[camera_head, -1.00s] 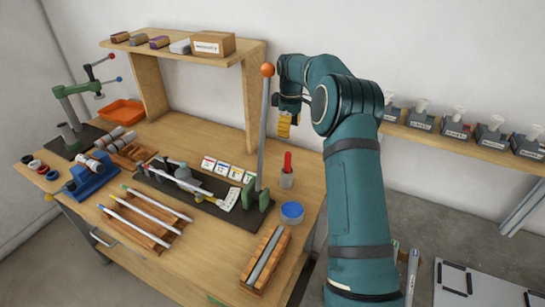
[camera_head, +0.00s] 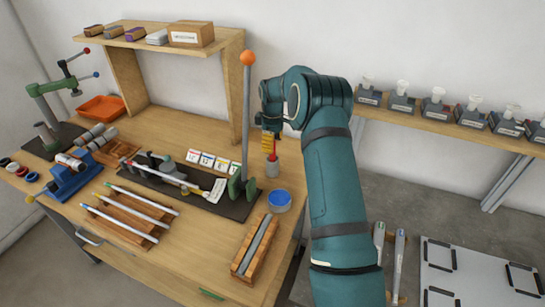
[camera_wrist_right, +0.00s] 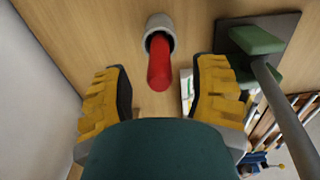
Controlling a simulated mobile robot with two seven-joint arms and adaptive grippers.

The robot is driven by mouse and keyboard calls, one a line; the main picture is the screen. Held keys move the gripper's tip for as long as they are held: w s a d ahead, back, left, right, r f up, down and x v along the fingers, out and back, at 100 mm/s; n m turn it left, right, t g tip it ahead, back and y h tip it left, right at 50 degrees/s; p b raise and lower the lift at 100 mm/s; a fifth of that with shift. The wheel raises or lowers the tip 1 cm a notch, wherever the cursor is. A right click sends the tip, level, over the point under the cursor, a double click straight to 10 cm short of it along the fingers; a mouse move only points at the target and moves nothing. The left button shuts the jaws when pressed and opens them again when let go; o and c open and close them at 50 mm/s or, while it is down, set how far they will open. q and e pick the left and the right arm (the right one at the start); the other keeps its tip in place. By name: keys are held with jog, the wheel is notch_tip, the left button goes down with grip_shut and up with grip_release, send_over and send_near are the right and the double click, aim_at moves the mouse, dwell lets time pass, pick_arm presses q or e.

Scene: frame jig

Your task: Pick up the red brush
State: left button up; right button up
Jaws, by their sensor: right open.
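The red brush (camera_head: 272,152) stands upright in a small grey cup (camera_head: 272,169) on the workbench, right of the lever press. In the right wrist view the red brush (camera_wrist_right: 160,62) rises from the round cup (camera_wrist_right: 160,28), ahead of and between my two yellow fingers. My right gripper (camera_head: 268,140) is above and at the brush's top in the head view. In the right wrist view my right gripper (camera_wrist_right: 163,92) is open, its fingers on either side and apart from the brush. The brush's lower end is hidden in the cup. My left gripper is not in view.
The tall lever with an orange knob (camera_head: 248,58) stands close left of the brush. A blue-topped round tin (camera_head: 280,200) and a wooden holder (camera_head: 252,248) are in front. Labelled cards (camera_head: 207,160) lie to the left. The bench's right edge is near.

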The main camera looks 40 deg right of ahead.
aim_at(273, 157)
jog(key=shift+f, duration=1.25)
grip_shut()
